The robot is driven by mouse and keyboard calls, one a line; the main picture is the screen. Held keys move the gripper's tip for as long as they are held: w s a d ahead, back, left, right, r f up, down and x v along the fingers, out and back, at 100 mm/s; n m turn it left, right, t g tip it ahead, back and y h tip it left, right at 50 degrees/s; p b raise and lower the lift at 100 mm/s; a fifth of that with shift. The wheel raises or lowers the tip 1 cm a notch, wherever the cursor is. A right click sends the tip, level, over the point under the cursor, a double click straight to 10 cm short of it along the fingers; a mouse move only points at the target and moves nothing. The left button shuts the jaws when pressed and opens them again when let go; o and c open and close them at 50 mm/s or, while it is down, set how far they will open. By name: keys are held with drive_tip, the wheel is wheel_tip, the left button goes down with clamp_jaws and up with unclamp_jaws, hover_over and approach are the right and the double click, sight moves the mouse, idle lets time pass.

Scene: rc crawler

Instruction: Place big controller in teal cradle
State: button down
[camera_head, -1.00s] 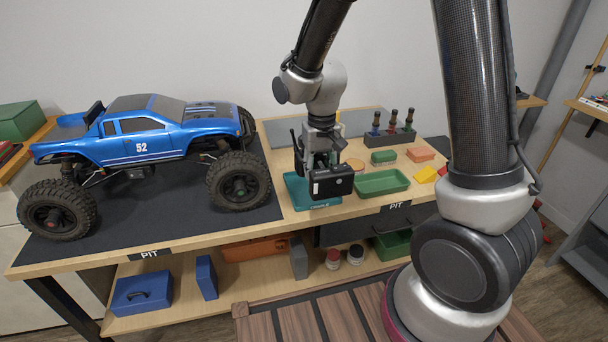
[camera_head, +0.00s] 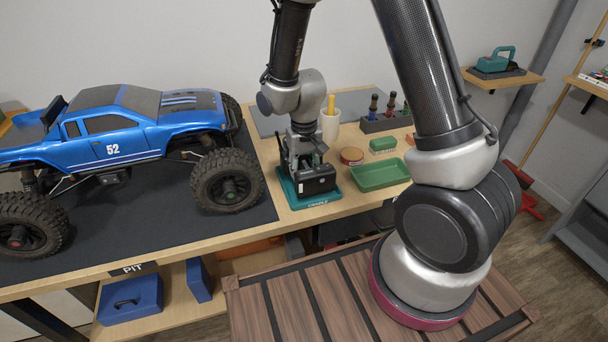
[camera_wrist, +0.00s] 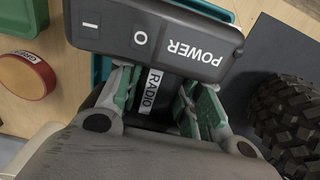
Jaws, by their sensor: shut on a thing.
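The big controller (camera_head: 316,181) is a black box with white lettering. In the wrist view the controller (camera_wrist: 150,32) shows a "POWER" face and a "RADIO" label between the fingers. My gripper (camera_head: 303,165) is shut on it from above. The teal cradle (camera_head: 322,201) is a shallow tray at the table's front edge, directly under the controller. The controller covers most of its inside, and the front lip with white lettering shows. Parts of the cradle (camera_wrist: 206,8) show around the controller in the wrist view. I cannot tell whether the controller touches its floor.
The blue truck (camera_head: 112,142) stands on the dark mat to the left, its wheel (camera_head: 228,181) close to the cradle. A green tray (camera_head: 380,174) is just right. A round tin (camera_head: 352,156) and a white cup (camera_head: 329,127) stand behind.

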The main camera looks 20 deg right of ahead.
drive_tip(key=shift+f, duration=0.65)
drive_tip(key=c, duration=1)
unclamp_jaws()
drive_tip(key=shift+f, duration=0.15)
drive_tip(key=shift+o, duration=0.2)
wheel_tip(320, 180, up, 13)
drive_tip(key=shift+f, duration=0.2)
drive_tip(key=s+d+r+t, duration=0.1)
drive_tip(key=s+d+r, duration=0.25)
drive_tip(key=r, duration=0.25)
drive_tip(key=s+d+r+t, duration=0.1)
drive_tip(key=s+d+r, duration=0.1)
drive_tip(key=d+r, duration=0.25)
drive_tip(key=s+d+r+t, duration=0.1)
drive_tip(key=s+d+r, duration=0.2)
drive_tip(key=s, duration=0.3)
drive_tip(key=s+d+r+t, duration=0.1)
drive_tip(key=s+d+r, duration=0.3)
drive_tip(key=s, duration=0.3)
drive_tip(key=shift+v, duration=0.75)
